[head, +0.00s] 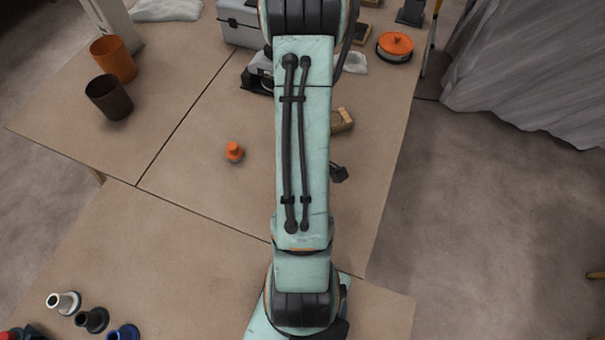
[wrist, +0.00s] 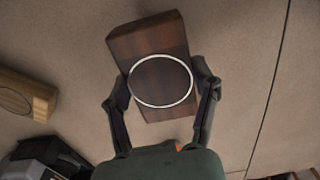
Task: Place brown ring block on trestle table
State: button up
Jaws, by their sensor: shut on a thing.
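The brown ring block (wrist: 150,45) is a dark reddish-brown wooden block with a pale ring on its face, in the middle of the wrist view. My gripper (wrist: 161,80) is shut on it, with one dark finger on each side. The trestle table (head: 200,175) has a tan top and spreads under my arm in the head view. Its top also fills the background of the wrist view (wrist: 245,60). I cannot tell whether the block touches the table. In the head view my arm hides the gripper and the block.
A lighter wooden block (head: 342,120) lies right of my arm. A small orange knob-like piece (head: 234,152) stands left of it. Orange (head: 113,58) and dark (head: 108,97) cups stand at the upper left, a grey toolbox (head: 238,22) behind. Table space between them is bare.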

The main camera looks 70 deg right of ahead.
jog(key=shift+f, duration=1.65)
jog(key=shift+f, duration=0.15)
jog(key=o, duration=1.2)
